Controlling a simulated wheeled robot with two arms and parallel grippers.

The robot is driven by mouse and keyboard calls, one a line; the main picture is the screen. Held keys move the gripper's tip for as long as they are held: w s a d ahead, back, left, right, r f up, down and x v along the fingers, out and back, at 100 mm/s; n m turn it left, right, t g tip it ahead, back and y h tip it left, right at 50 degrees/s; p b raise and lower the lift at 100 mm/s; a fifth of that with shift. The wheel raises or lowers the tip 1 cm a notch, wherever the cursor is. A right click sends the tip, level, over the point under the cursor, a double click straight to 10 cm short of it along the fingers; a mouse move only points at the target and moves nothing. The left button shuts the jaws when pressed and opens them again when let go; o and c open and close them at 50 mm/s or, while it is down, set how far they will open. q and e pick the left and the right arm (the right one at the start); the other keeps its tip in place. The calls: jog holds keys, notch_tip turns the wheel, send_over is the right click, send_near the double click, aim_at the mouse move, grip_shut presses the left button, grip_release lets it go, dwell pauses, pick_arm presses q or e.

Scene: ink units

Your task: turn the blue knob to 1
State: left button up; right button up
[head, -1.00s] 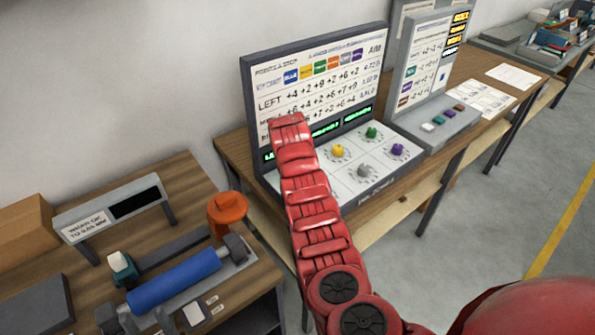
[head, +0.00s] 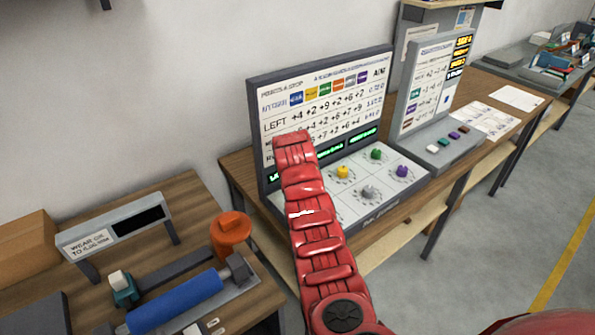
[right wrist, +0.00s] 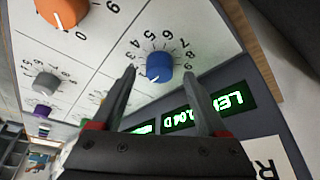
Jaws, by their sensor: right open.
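The blue knob (right wrist: 159,66) is on the white panel in the right wrist view. Digits ring it, with 3 to 9 readable around its left, top and right. Its white mark points toward the bottom of that picture; the digit there is not readable. My right gripper (right wrist: 159,74) is open, with one finger on each side of the knob; I cannot tell whether they touch it. In the head view my red arm hides the blue knob and the gripper. My left gripper is not in view.
The panel also carries an orange knob (right wrist: 62,10), a grey knob (head: 369,192), a yellow knob (head: 342,172), a green knob (head: 376,154) and a purple knob (head: 402,171). Green displays (head: 331,149) lie along the upright board (head: 322,110). Another console (head: 437,85) stands to the right.

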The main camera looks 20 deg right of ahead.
jog(key=b+v, duration=0.1)
jog(key=v, duration=1.4)
jog(key=shift+r, duration=0.35)
jog(key=shift+s+a+f, duration=0.1)
jog(key=shift+s, duration=0.05)
